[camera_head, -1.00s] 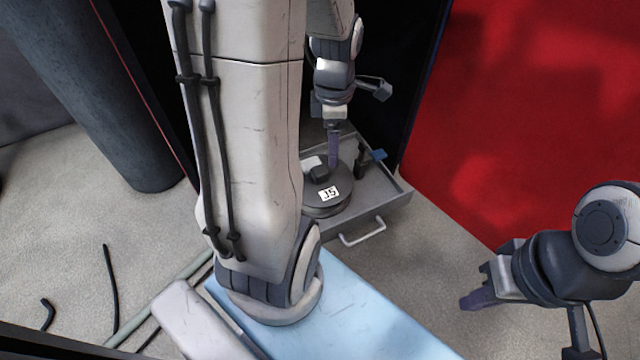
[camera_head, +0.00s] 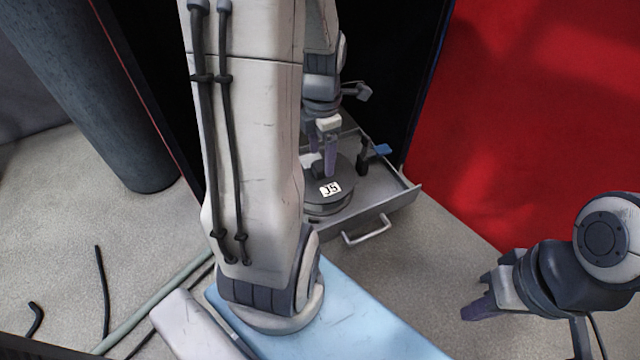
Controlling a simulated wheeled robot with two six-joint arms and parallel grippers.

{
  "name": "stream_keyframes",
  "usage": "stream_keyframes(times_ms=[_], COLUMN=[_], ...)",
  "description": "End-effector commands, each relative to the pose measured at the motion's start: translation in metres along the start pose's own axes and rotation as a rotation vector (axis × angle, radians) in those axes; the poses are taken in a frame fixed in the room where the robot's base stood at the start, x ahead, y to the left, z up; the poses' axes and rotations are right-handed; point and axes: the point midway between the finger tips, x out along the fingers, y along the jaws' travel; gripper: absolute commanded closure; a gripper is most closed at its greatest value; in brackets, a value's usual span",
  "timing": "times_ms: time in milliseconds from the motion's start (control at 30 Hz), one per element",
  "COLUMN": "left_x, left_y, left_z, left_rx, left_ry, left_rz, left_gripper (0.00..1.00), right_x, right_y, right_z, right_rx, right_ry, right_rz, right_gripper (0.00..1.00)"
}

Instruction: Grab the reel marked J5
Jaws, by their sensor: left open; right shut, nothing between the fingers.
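The dark round reel marked J5 (camera_head: 328,200) lies flat in an open grey drawer (camera_head: 395,205). Its white label faces up and reads J5. My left gripper (camera_head: 330,162) is open, its purple fingers pointing down at the middle of the reel, where they cover the raised hub. I cannot tell whether they touch it. The reel's left side is partly hidden behind my arm. My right gripper (camera_head: 478,302) is shut and empty, above the floor at the right, well apart from the drawer.
The drawer has a front handle (camera_head: 367,230). A dark upright item (camera_head: 364,157) and a blue item (camera_head: 382,150) are in its right part. A red panel (camera_head: 530,120) stands at the right, a dark cylinder (camera_head: 110,100) at the left. Dark cabinet sides flank the drawer.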

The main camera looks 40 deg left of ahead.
Motion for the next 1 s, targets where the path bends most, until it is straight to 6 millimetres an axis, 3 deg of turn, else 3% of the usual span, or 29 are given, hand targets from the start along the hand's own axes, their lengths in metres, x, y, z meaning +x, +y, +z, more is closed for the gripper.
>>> stream_keyframes(times_ms=[33,200,467,667,700,1000], left_x=[0.014,0.035,0.034,0.034,0.034,0.034], left_y=[0.0,0.0,0.0,0.0,0.0,0.0], left_z=[-0.001,-0.002,-0.002,-0.002,-0.002,-0.002], left_rx=[-0.001,0.0,0.001,0.001,0.001,0.001], left_ry=[0.0,0.002,0.001,0.0,0.0,0.0], left_rz=[0.0,-0.002,-0.001,0.0,0.0,0.0], left_gripper=[0.22,0.22,0.22,0.95,1.0,1.0], right_x=[0.014,0.03,0.028,0.028,0.028,0.028], right_y=[0.001,0.002,0.002,0.002,0.002,0.002], right_z=[0.001,0.002,0.002,0.002,0.002,0.002], right_rx=[0.0,0.0,0.0,0.0,0.0,0.0], right_ry=[0.0,0.0,0.0,0.0,0.0,0.0], right_rz=[0.0,0.0,0.0,0.0,0.0,0.0], right_gripper=[1.0,1.0,1.0,1.0,1.0,1.0])
